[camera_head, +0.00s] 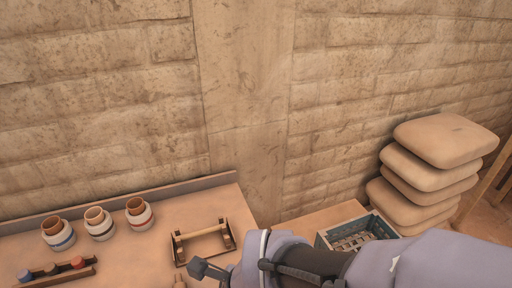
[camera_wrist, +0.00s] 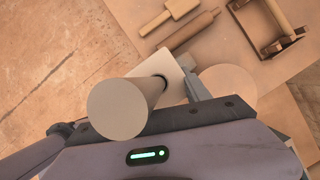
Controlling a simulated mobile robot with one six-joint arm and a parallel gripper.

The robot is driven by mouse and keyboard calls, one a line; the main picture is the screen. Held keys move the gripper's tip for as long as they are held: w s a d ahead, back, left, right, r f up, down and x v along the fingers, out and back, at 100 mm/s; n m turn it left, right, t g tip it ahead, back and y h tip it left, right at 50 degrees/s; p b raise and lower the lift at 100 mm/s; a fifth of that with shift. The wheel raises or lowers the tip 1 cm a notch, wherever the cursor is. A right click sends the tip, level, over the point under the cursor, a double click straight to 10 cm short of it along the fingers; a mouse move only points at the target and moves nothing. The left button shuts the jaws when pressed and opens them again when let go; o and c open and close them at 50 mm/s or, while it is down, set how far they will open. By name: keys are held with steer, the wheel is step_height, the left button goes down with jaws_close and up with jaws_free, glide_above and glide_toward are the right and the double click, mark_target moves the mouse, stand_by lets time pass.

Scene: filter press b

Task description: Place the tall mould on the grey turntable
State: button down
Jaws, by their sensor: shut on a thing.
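In the wrist view a tall pale cylinder (camera_wrist: 118,108), which looks like the tall mould, stands in front of my gripper with its round top toward the camera. Its far end meets a pale square plate (camera_wrist: 172,66) and shows a dark ring. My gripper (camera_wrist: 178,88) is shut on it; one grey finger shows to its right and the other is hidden. A flat tan disc (camera_wrist: 229,83) lies just right of that finger; I cannot tell whether it is the grey turntable. In the head view my arm enters at lower right, and the mould is not visible.
A wooden paddle (camera_wrist: 168,14), a rolling pin (camera_wrist: 187,31) and a wooden-handled frame (camera_wrist: 268,27) lie on the table; the frame also shows in the head view (camera_head: 203,241). Several jars (camera_head: 100,224) stand left. A blue-grey crate (camera_head: 355,232) and stacked sacks (camera_head: 430,175) are right.

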steer(key=shift+w+d+p, duration=0.25)
steer(key=shift+w, duration=0.25)
steer(key=shift+w+d+p, duration=0.2)
steer(key=shift+w+d, duration=0.05)
steer(key=shift+w, duration=0.2)
steer(key=shift+w+r+p, duration=0.25)
steer(key=shift+r+p, duration=0.05)
steer(key=shift+p, duration=0.8)
steer(key=shift+w+d+p, duration=0.2)
steer(key=shift+w+p, duration=0.1)
steer(key=shift+p, duration=0.6)
steer(key=w+d+f+p, duration=0.2)
steer(key=w, duration=0.1)
steer(key=w+d+f+p, duration=0.2)
steer(key=w+d, duration=0.1)
steer(key=w+d+f+p, duration=0.2)
steer(key=w, duration=0.1)
steer(key=shift+w+d+f, duration=0.1)
steer(key=shift+w+d, duration=0.1)
steer(key=shift+w, duration=0.1)
steer(key=shift+r+p, duration=0.3)
steer(key=shift+p, duration=0.1)
steer(key=shift+f, duration=0.25)
steer(key=c, duration=0.5)
jaws_free()
steer(key=shift+r, duration=0.1)
